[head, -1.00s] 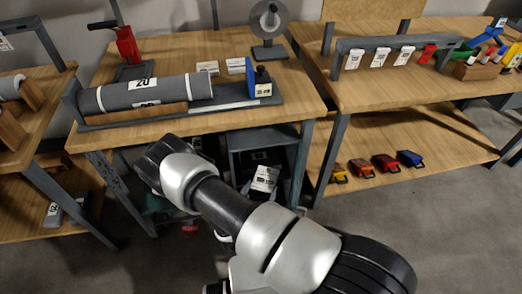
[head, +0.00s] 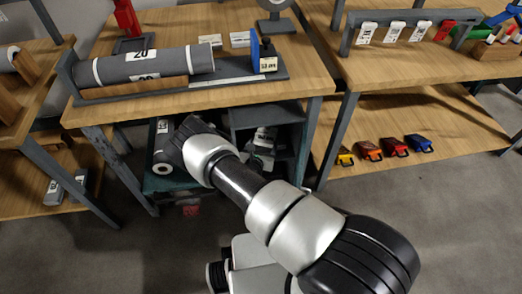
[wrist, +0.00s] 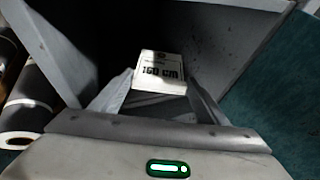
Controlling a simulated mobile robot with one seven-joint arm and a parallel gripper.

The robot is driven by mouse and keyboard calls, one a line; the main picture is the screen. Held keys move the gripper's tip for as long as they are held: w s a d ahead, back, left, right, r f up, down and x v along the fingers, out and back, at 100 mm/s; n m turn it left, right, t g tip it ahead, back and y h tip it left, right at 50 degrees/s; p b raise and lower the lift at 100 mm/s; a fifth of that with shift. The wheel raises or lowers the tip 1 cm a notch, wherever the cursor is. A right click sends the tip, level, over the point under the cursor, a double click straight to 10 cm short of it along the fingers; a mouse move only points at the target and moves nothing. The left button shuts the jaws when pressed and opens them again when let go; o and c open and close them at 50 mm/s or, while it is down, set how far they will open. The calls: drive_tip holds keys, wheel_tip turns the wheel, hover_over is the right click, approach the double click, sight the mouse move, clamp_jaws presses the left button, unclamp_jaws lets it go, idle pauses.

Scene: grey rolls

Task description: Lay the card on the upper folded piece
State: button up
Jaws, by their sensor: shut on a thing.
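In the wrist view, a white card (wrist: 160,66) printed "160 cm" shows between the two fingertips of my gripper (wrist: 163,90). My gripper is shut on it, with the print facing the camera. Behind the card is the dark inside of a grey open compartment. In the head view, the fingers are hidden behind my wrist, under the table. Pale labelled pieces (head: 264,138) show in the grey shelf unit (head: 246,116) there. I cannot tell which one is the upper folded piece.
A grey roll (wrist: 24,108) is at the left of the wrist view, beside the compartment wall (wrist: 228,50). A teal surface (wrist: 275,95) is on the right. Above, the wooden table (head: 205,95) carries a big roll marked 20 (head: 150,64).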

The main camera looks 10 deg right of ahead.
sight(260, 144)
drive_tip(key=w+b, duration=0.1)
drive_tip(key=w, duration=0.2)
drive_tip(key=shift+w+f, duration=0.1)
drive_tip(key=shift+w, duration=0.25)
drive_tip(key=shift+s+f+b, duration=0.15)
drive_tip(key=shift+f+b, duration=0.15)
drive_tip(key=shift+f, duration=0.6)
drive_tip(key=shift+w+f+b, duration=0.2)
drive_tip(key=shift+f+b, duration=1.05)
drive_tip(key=shift+f, duration=1.2)
drive_tip(key=shift+f, duration=0.1)
drive_tip(key=shift+f, duration=0.15)
drive_tip(key=o, duration=1.1)
